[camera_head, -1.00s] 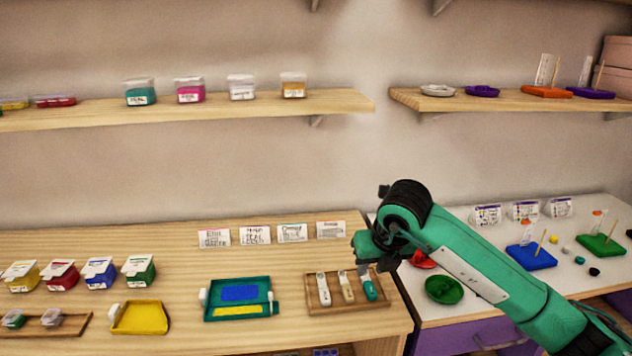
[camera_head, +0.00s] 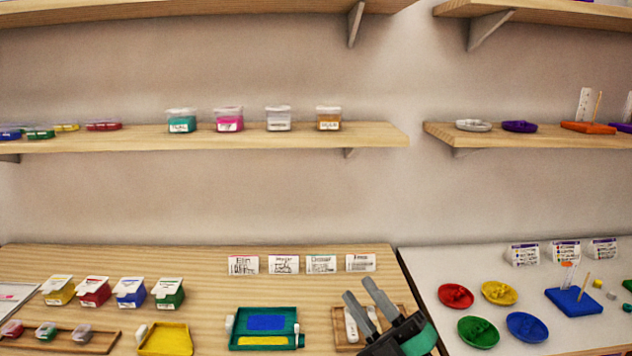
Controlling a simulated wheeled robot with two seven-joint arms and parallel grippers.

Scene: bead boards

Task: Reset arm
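My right gripper (camera_head: 358,289) is at the bottom, right of centre, with its two grey fingers pointing up and left. The fingers are apart and nothing shows between them. A green part of my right arm shows just behind it. The gripper is in front of the small wooden tray (camera_head: 340,322) and hides much of it. A white-handled tool (camera_head: 351,326) in the tray shows left of the gripper. My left gripper is not in view.
The wooden table holds a teal tray (camera_head: 236,342), a yellow tray (camera_head: 165,338), several lidded boxes and a row of cards. Red (camera_head: 455,296), yellow (camera_head: 498,292), green (camera_head: 478,332) and blue (camera_head: 526,327) dishes stand on the white table at right. Shelves hang above.

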